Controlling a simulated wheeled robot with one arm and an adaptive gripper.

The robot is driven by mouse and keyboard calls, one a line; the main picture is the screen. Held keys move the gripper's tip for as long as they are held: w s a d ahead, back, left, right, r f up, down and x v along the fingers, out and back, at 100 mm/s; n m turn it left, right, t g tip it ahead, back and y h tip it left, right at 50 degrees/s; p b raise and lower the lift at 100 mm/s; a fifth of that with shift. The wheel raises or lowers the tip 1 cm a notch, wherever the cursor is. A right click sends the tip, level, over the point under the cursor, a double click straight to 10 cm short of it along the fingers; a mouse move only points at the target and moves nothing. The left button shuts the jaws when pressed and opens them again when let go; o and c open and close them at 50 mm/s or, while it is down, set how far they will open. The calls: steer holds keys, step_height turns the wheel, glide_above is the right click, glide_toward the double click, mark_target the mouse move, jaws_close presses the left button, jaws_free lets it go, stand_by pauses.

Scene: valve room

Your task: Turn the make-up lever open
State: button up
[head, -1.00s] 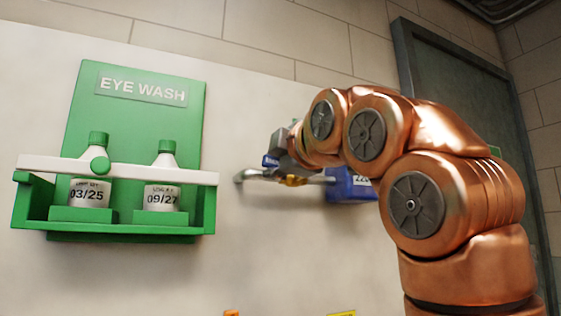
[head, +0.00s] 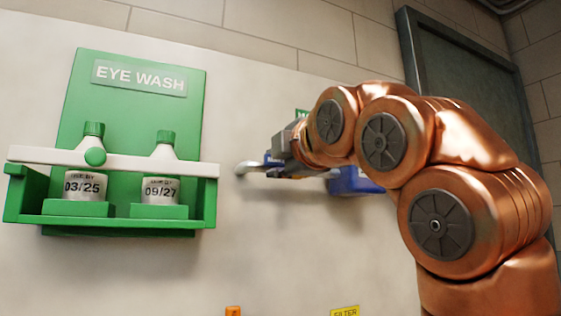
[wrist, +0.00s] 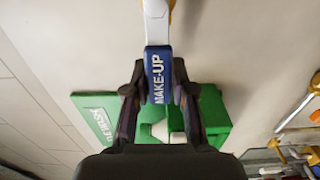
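The make-up lever has a blue grip labelled MAKE-UP (wrist: 159,76). In the wrist view it lies between the two dark fingers of my gripper (wrist: 159,92), which are close against both sides of it. The gripper looks shut on the lever; the exact contact is hard to see. A pale, metallic part (wrist: 156,22) continues from the grip toward the top of the picture. In the head view, my gripper (head: 283,148) is at the pipework on the wall, and only a little blue of the lever shows past it.
A green eye wash station (head: 140,110) with two bottles is on the wall at left. A blue box (head: 352,181) is partly behind my arm. A dark door (head: 465,85) stands at right. In the wrist view, yellow-handled fittings (wrist: 302,98) are at right.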

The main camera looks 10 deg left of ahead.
steer(key=o, duration=0.4)
steer(key=shift+v, duration=6)
steer(key=shift+w, duration=0.15)
